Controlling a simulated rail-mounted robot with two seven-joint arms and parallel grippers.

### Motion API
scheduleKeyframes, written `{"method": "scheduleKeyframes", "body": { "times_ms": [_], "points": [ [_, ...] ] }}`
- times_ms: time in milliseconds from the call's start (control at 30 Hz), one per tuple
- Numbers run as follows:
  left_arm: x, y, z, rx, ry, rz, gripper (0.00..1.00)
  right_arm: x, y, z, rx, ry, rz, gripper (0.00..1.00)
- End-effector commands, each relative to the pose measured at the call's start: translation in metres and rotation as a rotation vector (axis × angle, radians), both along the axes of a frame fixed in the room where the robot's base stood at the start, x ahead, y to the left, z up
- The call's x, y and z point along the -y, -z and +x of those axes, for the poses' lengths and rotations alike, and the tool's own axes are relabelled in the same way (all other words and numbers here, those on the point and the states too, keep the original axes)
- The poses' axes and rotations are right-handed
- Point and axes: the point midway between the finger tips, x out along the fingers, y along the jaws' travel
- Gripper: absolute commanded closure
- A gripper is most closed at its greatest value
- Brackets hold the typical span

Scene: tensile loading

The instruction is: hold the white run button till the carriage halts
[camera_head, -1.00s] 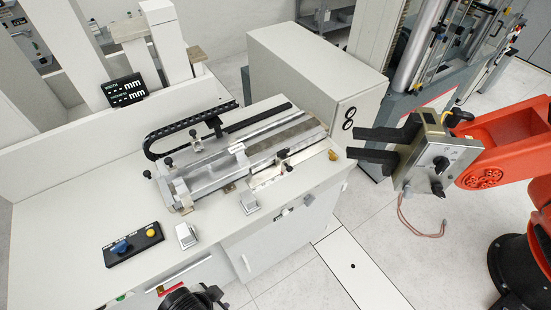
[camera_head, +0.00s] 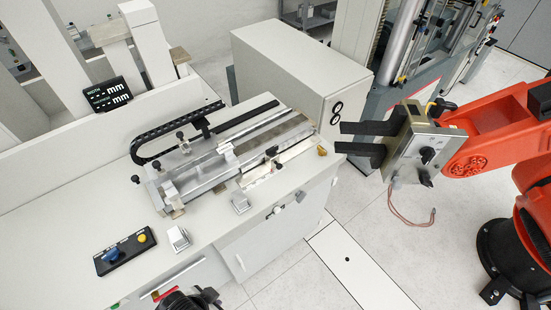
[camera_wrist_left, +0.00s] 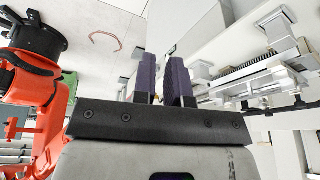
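My left gripper shows in the left wrist view as two dark fingers (camera_wrist_left: 167,75) close together, with a narrow strip between them; whether they meet is not clear. In the head view a black part of it (camera_head: 192,300) shows at the bottom edge, before the bench front; its fingertips cannot be made out there. I cannot make out the white run button. A black control box (camera_head: 125,250) with a blue and a yellow button lies on the bench. The metal carriage (camera_head: 228,153) sits on its rail. My right gripper is not in view.
An orange robot arm (camera_head: 490,140) stands at the right with an open two-finger gripper (camera_head: 360,140). A grey cabinet (camera_head: 290,70) stands behind the rail. Two small metal blocks sit on the bench, one here (camera_head: 178,238). The floor strip (camera_head: 350,262) is clear.

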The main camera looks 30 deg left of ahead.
Motion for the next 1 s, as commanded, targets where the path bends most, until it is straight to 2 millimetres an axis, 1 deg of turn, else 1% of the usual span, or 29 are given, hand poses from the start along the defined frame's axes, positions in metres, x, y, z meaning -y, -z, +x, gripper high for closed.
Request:
{"method": "scheduleKeyframes", "body": {
  "times_ms": [33, 100, 133, 1000],
  "points": [
    [0.0000, 0.0000, 0.0000, 0.000, 0.000, 0.000, 0.92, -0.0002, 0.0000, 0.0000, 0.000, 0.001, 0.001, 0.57],
    [0.0000, 0.0000, 0.0001, 0.000, 0.000, 0.000, 0.99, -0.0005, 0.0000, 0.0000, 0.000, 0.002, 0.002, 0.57],
    [0.0000, 0.0000, 0.0001, 0.000, 0.000, 0.000, 1.00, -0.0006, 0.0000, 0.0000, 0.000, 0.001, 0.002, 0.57],
    [-0.0016, 0.0000, 0.0001, 0.001, 0.004, 0.005, 1.00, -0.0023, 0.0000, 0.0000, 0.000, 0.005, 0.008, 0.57]
  ]
}}
